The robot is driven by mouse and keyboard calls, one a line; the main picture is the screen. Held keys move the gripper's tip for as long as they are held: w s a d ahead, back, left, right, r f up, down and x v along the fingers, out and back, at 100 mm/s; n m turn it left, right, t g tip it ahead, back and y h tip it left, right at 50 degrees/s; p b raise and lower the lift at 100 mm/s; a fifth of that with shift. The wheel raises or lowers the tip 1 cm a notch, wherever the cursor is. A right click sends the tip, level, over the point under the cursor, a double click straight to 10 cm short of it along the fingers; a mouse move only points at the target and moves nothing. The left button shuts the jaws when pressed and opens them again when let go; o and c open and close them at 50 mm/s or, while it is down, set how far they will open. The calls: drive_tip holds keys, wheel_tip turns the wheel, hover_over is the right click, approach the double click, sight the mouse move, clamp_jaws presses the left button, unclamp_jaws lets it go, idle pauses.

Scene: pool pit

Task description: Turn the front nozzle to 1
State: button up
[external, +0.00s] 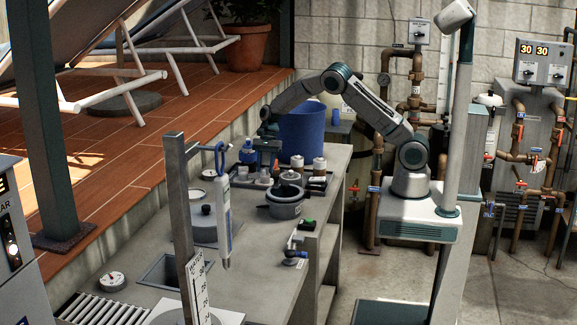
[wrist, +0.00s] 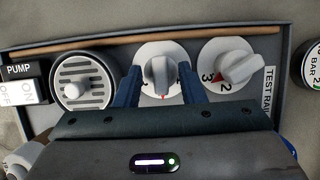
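In the wrist view a white dial with a raised grip knob (wrist: 160,76) is at the middle of a dark panel. A short red mark shows at its lower edge, and its numbers are mostly hidden. My gripper (wrist: 159,82) has one blue finger on each side of this knob, with small gaps visible, so it looks open around it. To the right is a second white dial (wrist: 228,64) with a tilted grip knob, a red pointer and the digits 3 and 2. I cannot tell which dial is the front nozzle. In the external view my gripper (external: 266,150) is over the bench's far end.
A round grille (wrist: 83,82) and a PUMP switch (wrist: 22,82) are left of the dials. A TEST RAIL label (wrist: 269,92) is at right. On the bench, a grey pot (external: 285,208) and brown-topped jars stand near my gripper; a blue bucket (external: 302,132) is behind.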

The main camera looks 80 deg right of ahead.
clamp_jaws()
drive_tip(key=shift+n, duration=0.3)
drive_tip(key=n+g, duration=0.2)
drive_tip(key=n, duration=0.2)
drive_tip(key=shift+f+n, duration=0.15)
drive_tip(key=shift+n, duration=0.15)
drive_tip(key=n+g+h, duration=0.1)
drive_tip(key=n, duration=0.2)
drive_tip(key=n+g+h, duration=0.1)
drive_tip(key=n, duration=0.2)
drive_tip(key=shift+w+a+f, duration=0.1)
drive_tip(key=shift+a, duration=0.05)
drive_tip(key=shift+n, duration=0.4)
